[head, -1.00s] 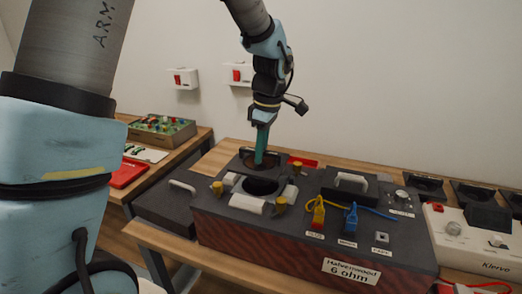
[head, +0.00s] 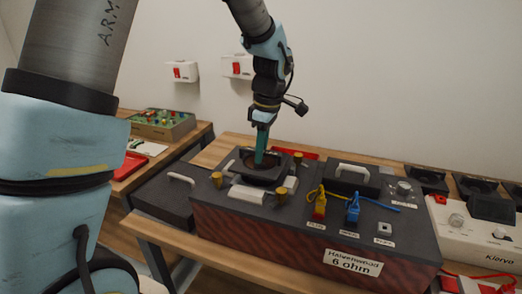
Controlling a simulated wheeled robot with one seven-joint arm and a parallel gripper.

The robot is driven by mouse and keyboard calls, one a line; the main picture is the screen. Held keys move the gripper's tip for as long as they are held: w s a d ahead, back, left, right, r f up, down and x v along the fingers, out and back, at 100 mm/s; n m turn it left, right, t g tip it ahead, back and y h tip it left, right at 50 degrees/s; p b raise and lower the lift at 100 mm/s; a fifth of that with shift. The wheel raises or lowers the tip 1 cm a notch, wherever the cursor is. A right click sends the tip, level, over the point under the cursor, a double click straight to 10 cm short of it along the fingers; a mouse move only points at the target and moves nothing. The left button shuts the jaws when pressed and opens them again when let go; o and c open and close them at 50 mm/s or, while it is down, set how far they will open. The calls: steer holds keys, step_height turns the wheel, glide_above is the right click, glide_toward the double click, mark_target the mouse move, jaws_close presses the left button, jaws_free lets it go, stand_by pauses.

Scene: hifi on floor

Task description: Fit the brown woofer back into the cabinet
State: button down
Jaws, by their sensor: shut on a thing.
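The woofer has a dark square frame and a brown cone (head: 273,160). My gripper (head: 259,161), with teal fingers pointing down, is shut on it near its middle. The woofer is over the round opening in the top of the cabinet (head: 245,226) and covers it. It looks roughly level; I cannot tell whether it is seated or just above the opening. The cabinet has a dark top, a reddish-brown front and a "6 ohm" label (head: 355,262). White blocks (head: 249,197) and brass knobs (head: 280,192) stand around the opening.
A white device (head: 470,232) stands right. A dark case (head: 160,205) is left. Other woofer-like dark units (head: 425,180) lie behind right.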

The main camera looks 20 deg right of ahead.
steer(key=shift+f+b, duration=1.15)
steer(key=shift+f, duration=0.5)
steer(key=c, duration=0.7)
jaws_free()
steer(key=shift+f, duration=0.1)
steer(key=r, duration=0.3)
steer(key=r+b, duration=0.1)
steer(key=r, duration=0.3)
steer(key=s+d+r, duration=0.1)
steer(key=r, duration=0.2)
steer(key=shift+r+b, duration=0.4)
